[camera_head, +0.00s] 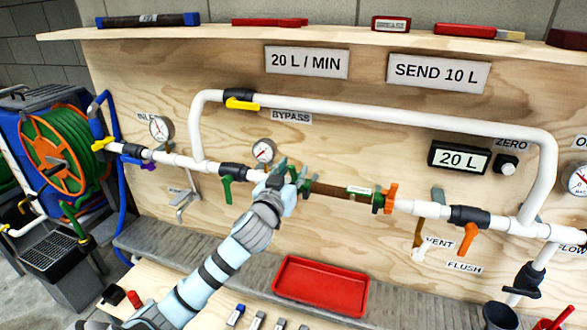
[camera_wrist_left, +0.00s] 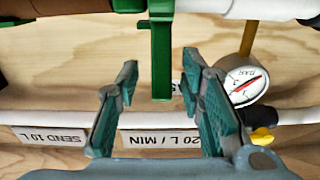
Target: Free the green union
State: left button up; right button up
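The green union (camera_wrist_left: 152,8) sits on the pipe beside the brown filter (camera_head: 340,190), with a long green lever (camera_wrist_left: 160,60) sticking out. In the head view the union is mostly hidden by my left gripper (camera_head: 286,178). In the left wrist view my left gripper (camera_wrist_left: 160,105) is open, its two teal fingers apart. The lever's end lies between the fingertips in that picture, with clear space on both sides; I cannot tell its depth. My right gripper is not in view.
An orange union (camera_head: 390,198) is at the filter's right end. A small gauge (camera_head: 263,150) and a green valve handle (camera_head: 227,190) are close to my left gripper. The bypass pipe (camera_head: 380,112) runs above. A red tray (camera_head: 320,286) lies below.

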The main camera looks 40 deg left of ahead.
pick_arm(q)
jog(key=shift+w+a, duration=0.2)
jog(key=shift+w, duration=0.25)
grip_shut()
